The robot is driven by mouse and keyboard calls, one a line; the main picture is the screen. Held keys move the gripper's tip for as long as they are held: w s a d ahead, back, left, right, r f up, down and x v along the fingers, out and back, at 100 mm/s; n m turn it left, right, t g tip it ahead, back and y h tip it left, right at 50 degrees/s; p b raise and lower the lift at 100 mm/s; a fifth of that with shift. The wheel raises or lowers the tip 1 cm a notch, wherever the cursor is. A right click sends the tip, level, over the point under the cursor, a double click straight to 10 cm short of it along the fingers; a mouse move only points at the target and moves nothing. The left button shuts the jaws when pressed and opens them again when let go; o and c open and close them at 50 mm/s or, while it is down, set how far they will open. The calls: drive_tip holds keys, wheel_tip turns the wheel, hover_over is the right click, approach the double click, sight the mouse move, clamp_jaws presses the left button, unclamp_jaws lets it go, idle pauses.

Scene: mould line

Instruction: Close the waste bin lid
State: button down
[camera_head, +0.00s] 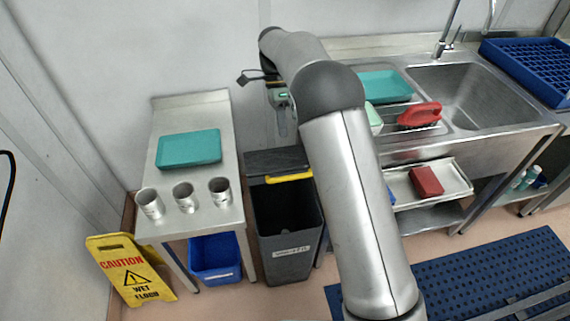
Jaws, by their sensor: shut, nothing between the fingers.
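The dark grey waste bin (290,262) stands on the floor between the small steel table and the sink unit. Its lid (272,163) is open and tilted up at the back, with a yellow strip (289,178) along its lower edge in the picture. The bin's dark inside shows below the lid. My gripper (282,130) points down above and behind the lid, apart from it in the picture. It is shut and empty.
The steel table (225,160) at left holds a teal tray (189,149) and three metal cups (184,197). A blue bin (216,262) stands below it, a yellow wet-floor sign (130,270) beside it. The sink unit (480,150) is right; a blue mat (470,275) lies in front.

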drive_tip(key=p, duration=0.2)
hover_over(286, 166)
drive_tip(key=s, duration=0.5)
wheel_tip(286, 166, down, 10)
drive_tip(key=shift+f, duration=0.15)
